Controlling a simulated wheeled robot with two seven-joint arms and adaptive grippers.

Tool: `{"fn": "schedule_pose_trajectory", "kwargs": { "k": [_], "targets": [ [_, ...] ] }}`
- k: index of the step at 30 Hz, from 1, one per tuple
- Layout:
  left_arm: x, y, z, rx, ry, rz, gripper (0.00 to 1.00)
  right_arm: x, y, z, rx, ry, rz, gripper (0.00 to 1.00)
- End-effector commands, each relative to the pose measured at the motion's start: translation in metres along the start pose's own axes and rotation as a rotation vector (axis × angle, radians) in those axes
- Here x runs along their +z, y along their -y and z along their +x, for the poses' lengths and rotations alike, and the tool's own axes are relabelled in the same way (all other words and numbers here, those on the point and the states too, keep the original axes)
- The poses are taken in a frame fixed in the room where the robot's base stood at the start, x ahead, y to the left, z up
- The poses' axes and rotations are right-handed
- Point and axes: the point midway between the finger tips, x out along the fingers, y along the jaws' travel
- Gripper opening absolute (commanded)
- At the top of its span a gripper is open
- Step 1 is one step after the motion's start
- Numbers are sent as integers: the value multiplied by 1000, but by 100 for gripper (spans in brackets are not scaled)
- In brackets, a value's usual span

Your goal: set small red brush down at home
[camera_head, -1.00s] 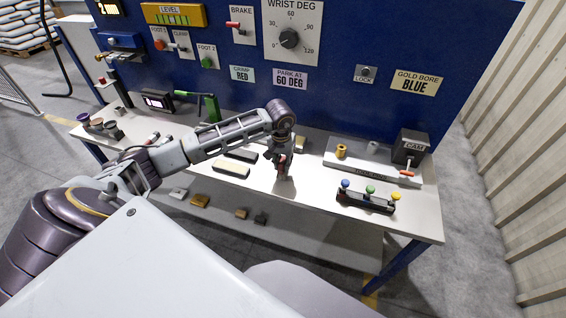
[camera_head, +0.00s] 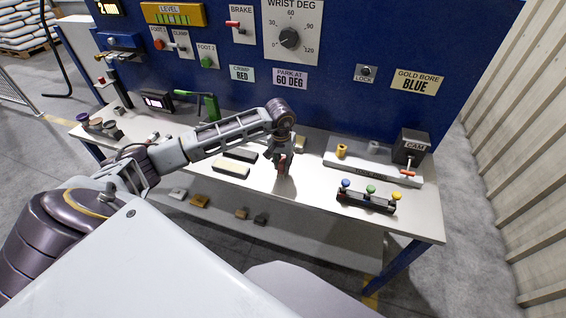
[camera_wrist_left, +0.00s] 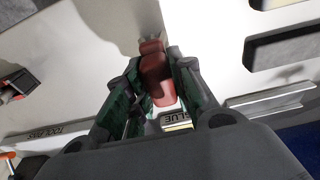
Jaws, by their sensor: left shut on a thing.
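The small red brush (camera_wrist_left: 156,75) is between the fingers of my left gripper (camera_wrist_left: 158,90) in the left wrist view. The gripper is shut on it. In the head view my left gripper (camera_head: 282,163) points down over the middle of the white bench (camera_head: 300,205), and a bit of red shows between its fingers. The brush's lower end is at or close to the bench top; I cannot tell whether it touches. My right gripper is not in view.
Two flat blocks, one dark (camera_head: 240,155) and one cream (camera_head: 231,169), lie left of the gripper. To the right are a rack with coloured knobs (camera_head: 366,201) and a grey fixture with a CAM box (camera_head: 411,147). The blue panel (camera_head: 340,100) stands behind. Bare bench lies in front.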

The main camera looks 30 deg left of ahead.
Motion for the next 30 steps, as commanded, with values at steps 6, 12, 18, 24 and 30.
{"fn": "schedule_pose_trajectory", "kwargs": {
  "k": [6,12,18,24,30],
  "targets": [
    [0,0,0,0,0,0,5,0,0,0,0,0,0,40],
    [0,0,0,0,-1,0,5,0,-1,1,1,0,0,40],
    [0,1,1,-1,0,1,5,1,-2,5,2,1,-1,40],
    [0,0,0,-1,-1,0,5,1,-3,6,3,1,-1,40],
    [0,0,0,0,0,0,5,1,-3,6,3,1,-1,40]
  ]
}}
